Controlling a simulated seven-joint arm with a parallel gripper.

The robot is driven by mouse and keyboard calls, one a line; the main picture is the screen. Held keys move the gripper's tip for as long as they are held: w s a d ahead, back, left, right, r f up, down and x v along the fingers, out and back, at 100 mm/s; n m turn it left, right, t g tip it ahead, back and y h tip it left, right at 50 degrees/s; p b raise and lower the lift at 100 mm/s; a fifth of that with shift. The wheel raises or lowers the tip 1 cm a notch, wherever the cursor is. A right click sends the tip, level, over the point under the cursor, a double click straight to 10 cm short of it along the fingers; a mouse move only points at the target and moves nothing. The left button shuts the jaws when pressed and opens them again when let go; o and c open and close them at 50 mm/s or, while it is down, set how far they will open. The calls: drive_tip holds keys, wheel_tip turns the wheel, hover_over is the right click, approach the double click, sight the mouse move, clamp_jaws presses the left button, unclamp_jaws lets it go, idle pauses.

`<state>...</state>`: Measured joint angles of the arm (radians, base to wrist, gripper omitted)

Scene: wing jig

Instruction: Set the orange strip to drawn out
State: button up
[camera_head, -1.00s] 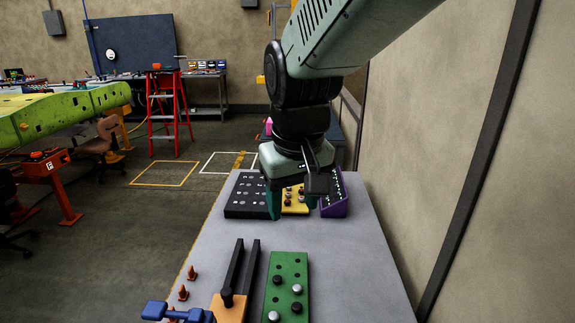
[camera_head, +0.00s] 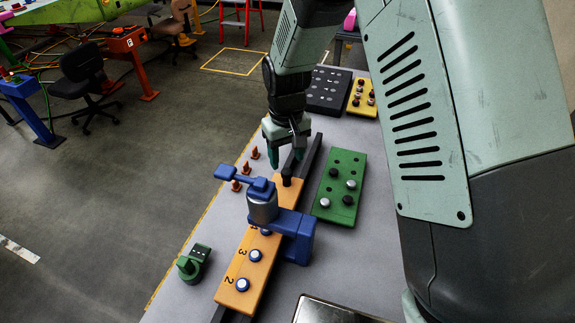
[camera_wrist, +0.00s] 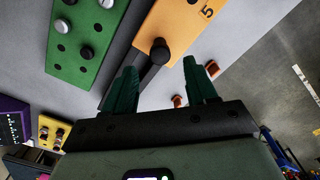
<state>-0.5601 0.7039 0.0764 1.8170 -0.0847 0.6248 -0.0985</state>
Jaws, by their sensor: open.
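The long orange strip (camera_head: 257,279) lies in a dark rail (camera_head: 312,158) and passes under a blue clamp (camera_head: 297,236) with a lever. Numbers and white-and-blue buttons show on its near part. A black knob (camera_head: 287,181) stands on its far end; the wrist view also shows this knob (camera_wrist: 160,50) and a 5 on the orange strip (camera_wrist: 190,22). My gripper (camera_head: 286,163) is open and empty, pointing down above the far end. In the wrist view the knob appears between and just beyond the fingertips (camera_wrist: 160,67); contact is not visible.
A green board (camera_head: 340,187) with pegs lies right of the rail. Small orange cones (camera_head: 245,168) stand to the left. A green device (camera_head: 193,263) sits near the table's left edge. Black (camera_head: 329,89) and yellow (camera_head: 362,98) panels lie at the back.

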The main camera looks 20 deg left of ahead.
sight(287, 171)
drive_tip(key=shift+f, duration=2.35)
clamp_jaws()
